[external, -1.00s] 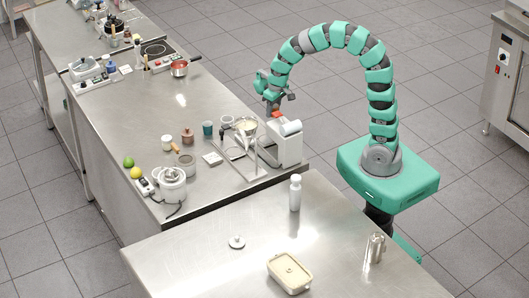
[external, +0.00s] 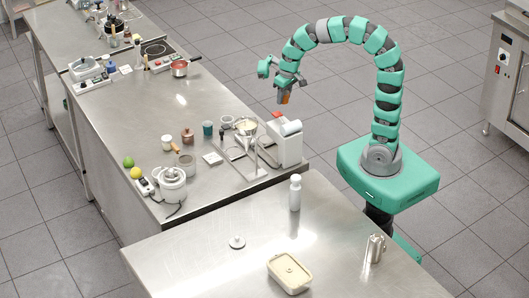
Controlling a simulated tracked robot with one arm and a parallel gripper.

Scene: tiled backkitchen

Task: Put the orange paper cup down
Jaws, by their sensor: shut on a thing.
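The orange paper cup (external: 285,99) is small in the external view and hangs at the end of my arm. My gripper (external: 284,93) is shut on it and hides part of it. The cup is up in the air, apart from any surface that I can see. In the picture it is just above the white appliance with a red top (external: 287,142), near the right edge of the long steel counter (external: 215,105). I cannot tell whether it is over the counter or beyond its edge.
A metal stand with a funnel (external: 246,128), a teal cup (external: 207,130) and several jars crowd the counter's near end. Its middle is fairly clear. The front table holds a white bottle (external: 295,193), a lidded tub (external: 289,272) and a metal container (external: 376,248).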

